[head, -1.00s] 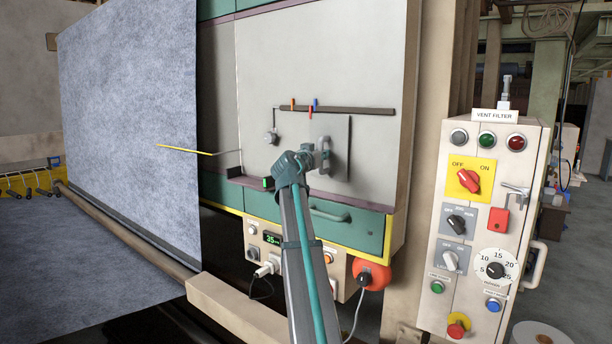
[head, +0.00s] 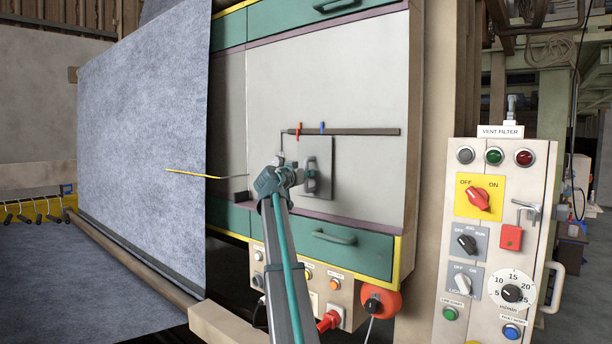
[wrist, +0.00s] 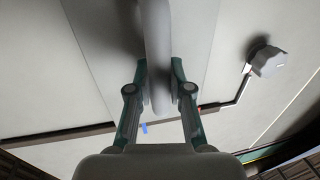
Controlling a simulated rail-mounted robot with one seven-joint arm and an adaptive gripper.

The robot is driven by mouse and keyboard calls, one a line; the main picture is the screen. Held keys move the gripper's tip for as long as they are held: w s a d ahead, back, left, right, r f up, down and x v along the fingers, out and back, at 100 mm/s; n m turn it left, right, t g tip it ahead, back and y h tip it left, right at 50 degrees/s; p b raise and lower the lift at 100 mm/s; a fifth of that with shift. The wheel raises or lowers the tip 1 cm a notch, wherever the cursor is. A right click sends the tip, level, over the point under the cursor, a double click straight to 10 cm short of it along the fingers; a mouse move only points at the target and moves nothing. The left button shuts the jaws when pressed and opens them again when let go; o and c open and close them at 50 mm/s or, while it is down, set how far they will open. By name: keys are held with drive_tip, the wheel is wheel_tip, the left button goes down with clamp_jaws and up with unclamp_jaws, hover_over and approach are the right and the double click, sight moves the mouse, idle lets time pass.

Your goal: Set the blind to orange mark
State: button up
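The blind is a flat grey panel (head: 322,160) under a dark rail (head: 365,131) on the cabinet front. Its upright grey handle (wrist: 157,45) shows in the wrist view. My gripper (wrist: 157,88) has a finger on each side of the handle and appears closed on it. In the head view, my gripper (head: 298,174) covers part of the handle. The orange mark (head: 298,126) is near the rail's left end, with the red pointer just under it; the two look lined up. A blue mark (head: 322,127) is farther right. The exact pointer alignment is too small to tell.
A grey knob (wrist: 268,62) sits beside the rail in the wrist view. A yellow-tipped rod (head: 190,174) sticks out left, near the hanging felt (head: 140,120). Green drawers (head: 345,245) lie below. A control box (head: 500,230) stands right.

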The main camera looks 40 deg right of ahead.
drive_tip(key=o, duration=0.4)
drive_tip(key=v, duration=1.2)
idle(0.3)
